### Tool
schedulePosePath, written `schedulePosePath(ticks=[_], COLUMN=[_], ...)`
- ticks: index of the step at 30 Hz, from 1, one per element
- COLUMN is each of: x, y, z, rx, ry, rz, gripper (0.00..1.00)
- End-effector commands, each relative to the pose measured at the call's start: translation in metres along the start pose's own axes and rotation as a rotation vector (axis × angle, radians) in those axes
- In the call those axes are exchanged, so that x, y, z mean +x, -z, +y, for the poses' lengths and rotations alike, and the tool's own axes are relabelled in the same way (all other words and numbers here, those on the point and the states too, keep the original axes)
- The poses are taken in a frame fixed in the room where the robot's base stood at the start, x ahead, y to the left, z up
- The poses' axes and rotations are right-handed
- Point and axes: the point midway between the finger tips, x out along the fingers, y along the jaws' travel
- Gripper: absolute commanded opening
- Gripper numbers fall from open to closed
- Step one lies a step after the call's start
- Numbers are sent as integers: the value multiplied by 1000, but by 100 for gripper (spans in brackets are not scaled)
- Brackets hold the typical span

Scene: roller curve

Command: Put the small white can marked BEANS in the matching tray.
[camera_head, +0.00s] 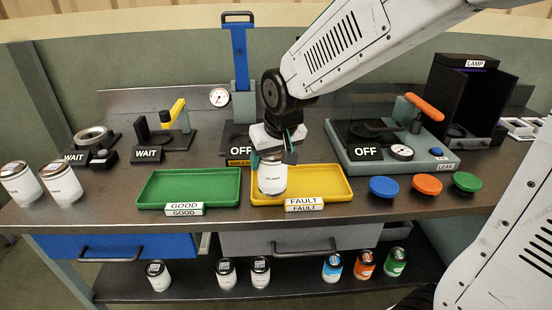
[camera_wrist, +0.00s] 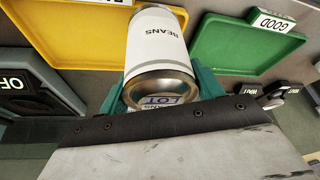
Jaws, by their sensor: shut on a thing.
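The small white can (camera_head: 272,179) is at the left part of the yellow tray labelled FAULT (camera_head: 325,185) in the head view. In the wrist view the can (camera_wrist: 158,35) shows the word BEANS and a metal end with a LOT label. My gripper (camera_head: 273,155) is shut on the can from above and holds it upright. I cannot tell whether the can's bottom touches the tray floor. The green tray labelled GOOD (camera_head: 190,186) is just left of the yellow one and is empty. Both trays also show in the wrist view, yellow (camera_wrist: 50,40) and green (camera_wrist: 235,45).
Two white cans (camera_head: 60,183) stand at the left bench end. Blue (camera_head: 383,187), orange (camera_head: 427,184) and green (camera_head: 466,181) round buttons stand at the right. Devices with WAIT (camera_head: 147,155) and OFF (camera_head: 366,152) signs line the back. Several cans stand on the lower shelf (camera_head: 195,285).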

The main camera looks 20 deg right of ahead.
Motion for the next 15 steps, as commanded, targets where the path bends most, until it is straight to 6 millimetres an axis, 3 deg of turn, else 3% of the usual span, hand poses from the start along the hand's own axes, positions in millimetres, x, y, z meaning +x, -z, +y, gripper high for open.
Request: schedulePosePath(ticks=[6, 15], x=[18, 30], y=[33, 46], z=[23, 32], rx=[0, -3], ry=[0, 2], rz=[1, 0], gripper=[25, 25])
